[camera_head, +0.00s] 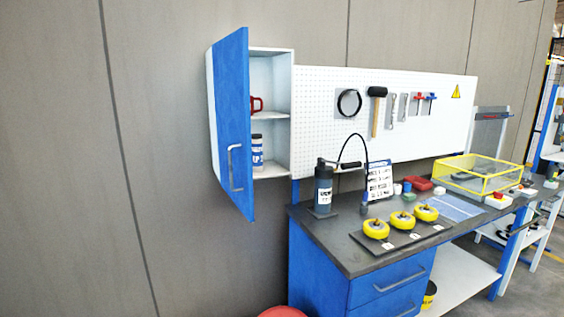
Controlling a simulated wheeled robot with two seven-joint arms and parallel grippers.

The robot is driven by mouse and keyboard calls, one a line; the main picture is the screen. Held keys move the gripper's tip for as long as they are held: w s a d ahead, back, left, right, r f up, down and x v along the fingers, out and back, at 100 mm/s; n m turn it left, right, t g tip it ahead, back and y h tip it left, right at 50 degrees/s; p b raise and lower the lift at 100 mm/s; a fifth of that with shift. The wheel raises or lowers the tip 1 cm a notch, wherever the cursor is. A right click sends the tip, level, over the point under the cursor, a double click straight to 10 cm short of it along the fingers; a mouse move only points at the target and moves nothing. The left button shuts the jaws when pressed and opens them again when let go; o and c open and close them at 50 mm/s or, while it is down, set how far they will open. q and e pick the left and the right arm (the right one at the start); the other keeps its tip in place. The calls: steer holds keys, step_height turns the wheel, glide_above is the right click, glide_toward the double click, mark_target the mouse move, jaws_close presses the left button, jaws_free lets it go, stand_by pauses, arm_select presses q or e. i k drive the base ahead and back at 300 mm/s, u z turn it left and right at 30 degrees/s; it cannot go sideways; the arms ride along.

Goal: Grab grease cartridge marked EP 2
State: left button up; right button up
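A wall cabinet (270,52) with its blue door (234,125) swung open hangs at the upper left. On its lower shelf stands a small blue and white cylinder (257,154), partly hidden by the door. Its print is too small to read, so I cannot tell whether it is the EP 2 cartridge. A dark cylinder (323,190) with a pale label, a top lever and a black hose stands upright on the workbench. Its label is not legible either. Neither of my grippers is in view.
A red object (256,104) sits on the cabinet's upper shelf, partly behind the door. The workbench (340,237) holds yellow wheels (376,228) on a dark plate, a white sign (380,180) and a yellow-framed bin (470,175). A red round object (282,312) is at the bottom edge.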

mark_target(256, 139)
steer(key=z, duration=1.2)
steer(key=i, duration=1.35)
steer(key=u, duration=1.95)
steer(key=k, duration=0.5)
steer(key=u, duration=0.5)
